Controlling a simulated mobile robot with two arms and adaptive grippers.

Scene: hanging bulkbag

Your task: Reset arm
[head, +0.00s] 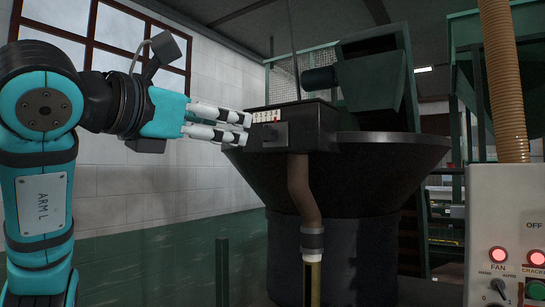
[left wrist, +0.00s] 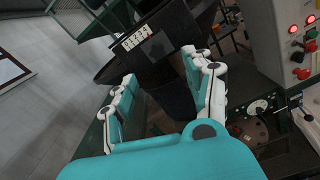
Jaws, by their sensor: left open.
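My left gripper (head: 243,127) reaches in from the left at about mid-height, its white-tipped fingers pointing right. It is open, and nothing shows between its fingers. In the left wrist view the two teal and white fingers (left wrist: 160,72) stand well apart. In the head view the fingertips overlap the left side of a black box (head: 292,130) with a row of white labels or switches on it. Whether they touch it I cannot tell. My right gripper is in neither view.
The box sits at a wide black hopper (head: 395,152) with a brown pipe (head: 304,190) in front. A control panel (head: 507,262) with red lights and knobs stands at the lower right. A ribbed hose (head: 503,80) hangs above it. A pale wall (head: 130,185) is at the left.

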